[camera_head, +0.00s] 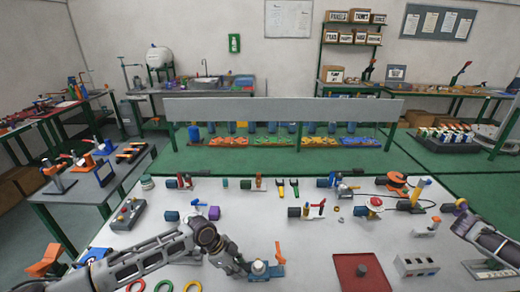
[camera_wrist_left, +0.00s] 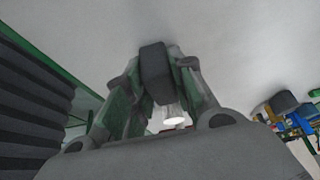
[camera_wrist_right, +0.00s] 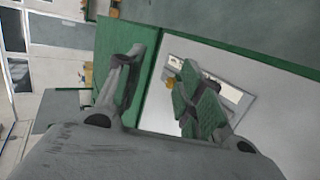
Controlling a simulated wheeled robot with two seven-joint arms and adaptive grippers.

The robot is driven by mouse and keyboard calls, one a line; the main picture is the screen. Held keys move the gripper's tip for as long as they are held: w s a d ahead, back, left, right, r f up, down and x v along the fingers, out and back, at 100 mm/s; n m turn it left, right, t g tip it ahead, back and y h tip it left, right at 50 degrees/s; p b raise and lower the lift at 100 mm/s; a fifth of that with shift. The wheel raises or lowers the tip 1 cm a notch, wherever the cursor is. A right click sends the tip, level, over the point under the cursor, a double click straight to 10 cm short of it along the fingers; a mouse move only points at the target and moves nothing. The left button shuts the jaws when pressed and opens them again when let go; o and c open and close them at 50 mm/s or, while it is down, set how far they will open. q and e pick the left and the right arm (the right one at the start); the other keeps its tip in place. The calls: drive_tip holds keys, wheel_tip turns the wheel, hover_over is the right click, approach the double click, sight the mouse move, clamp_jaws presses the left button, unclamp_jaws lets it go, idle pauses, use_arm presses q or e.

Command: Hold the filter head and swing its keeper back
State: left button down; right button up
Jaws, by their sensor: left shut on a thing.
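The filter head (camera_head: 259,267) is a small pale-topped round part at the front middle of the table, on a blue base. An upright orange lever (camera_head: 279,253), which looks like its keeper, stands just to its right. My left gripper (camera_head: 245,268) reaches it from the left and is shut on it. In the left wrist view a dark block (camera_wrist_left: 153,75) sits between the fingers, with a pale cylinder (camera_wrist_left: 174,115) beside it; the keeper cannot be made out there. My right gripper (camera_wrist_right: 160,66) is open and empty, apart from the filter head.
A red tray (camera_head: 345,280) with a grey knob lies to the right, beside a white socket box (camera_head: 416,264). Coloured rings (camera_head: 164,286) lie at the front left. Several valves and fittings line the table's back. A grey control box (camera_head: 128,214) stands at left.

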drive_tip(key=w+a+f+n+t+y, duration=0.1)
drive_tip(key=w+a+f+y, duration=0.1)
drive_tip(key=w+a, duration=0.35)
drive_tip(key=w+a+f+y, duration=0.1)
drive_tip(key=w+a, duration=0.2)
drive_tip(key=a, duration=0.6)
drive_tip(key=w+a+f+n+t+y, duration=0.1)
drive_tip(key=w+a+f+y, duration=0.1)
drive_tip(key=w+a, duration=0.4)
drive_tip(key=w+a+r+n+t+y, duration=0.1)
drive_tip(key=w+a+r+y, duration=0.15)
drive_tip(key=a, duration=0.85)
drive_tip(key=w+a+r+n+y, duration=0.1)
drive_tip(key=w+a, duration=0.2)
drive_tip(key=a, duration=0.8)
wheel_tip(320, 180, up, 6)
drive_tip(key=n+y, duration=0.4)
drive_tip(key=n, duration=0.3)
hover_over(281, 257)
drive_tip(key=shift+a+f+g+h, duration=0.15)
drive_tip(key=shift+g+h, duration=0.1)
drive_tip(key=shift+g, duration=0.15)
drive_tip(key=shift+f, duration=0.15)
drive_tip(key=shift+f, duration=4.35)
